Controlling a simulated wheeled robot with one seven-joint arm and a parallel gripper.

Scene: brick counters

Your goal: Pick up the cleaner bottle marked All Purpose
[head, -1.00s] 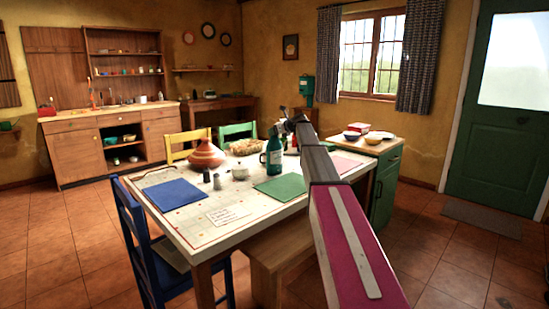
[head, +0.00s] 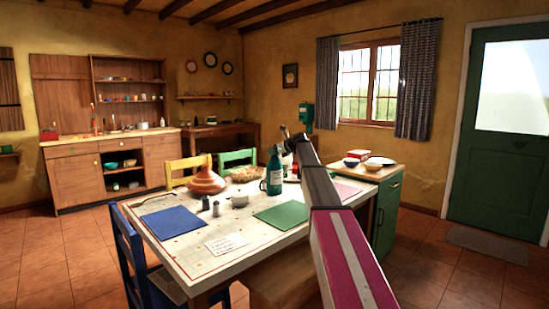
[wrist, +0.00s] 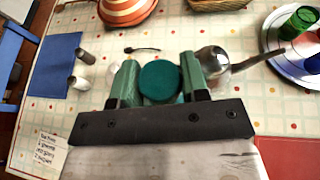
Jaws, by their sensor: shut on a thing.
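A teal bottle with a pale label (head: 273,180) is over the far middle of the white dining table (head: 190,251), behind the green mat. The label is too small to read. In the wrist view its round teal top (wrist: 160,82) sits between the two green fingers of my gripper (wrist: 159,84). My gripper is shut on it. In the head view my gripper (head: 284,138) is at the bottle's upper right, partly hidden by my arm. The bottle looks upright and seems slightly above the tabletop; its base is hard to make out.
Near the bottle are an orange striped tagine (head: 206,181), a woven basket (head: 246,174), dark and pale shakers (head: 205,203), and a shiny round object with a handle (wrist: 212,60). Plates with green cups (wrist: 300,22) stand at the right. Blue (head: 173,222) and green mats (head: 281,215) lie flat.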

